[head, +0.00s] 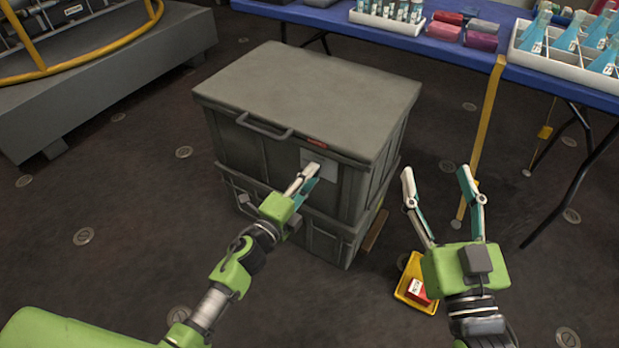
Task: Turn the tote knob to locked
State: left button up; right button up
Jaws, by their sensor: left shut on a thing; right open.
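The grey tote (310,90) stands closed in the middle, stacked on another grey tote (325,238). A light grey plate (325,163) shows on its front face, with a small red-orange mark (317,142) above it near the lid. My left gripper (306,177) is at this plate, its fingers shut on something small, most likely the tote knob. The fingers hide the knob, so its setting cannot be seen. My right gripper (436,175) is open and empty, to the right of the totes, fingers pointing away from me.
A yellow tray (405,297) with a red and white box (418,290) lies on the floor below my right gripper. A blue-topped table (400,42) with bottles and packs stands at the back right. A grey platform (120,85) is at the back left. The floor at left is clear.

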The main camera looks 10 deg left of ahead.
dwell(0.4)
pick_arm(q)
jog(key=o, duration=1.1)
jog(key=v, duration=1.2)
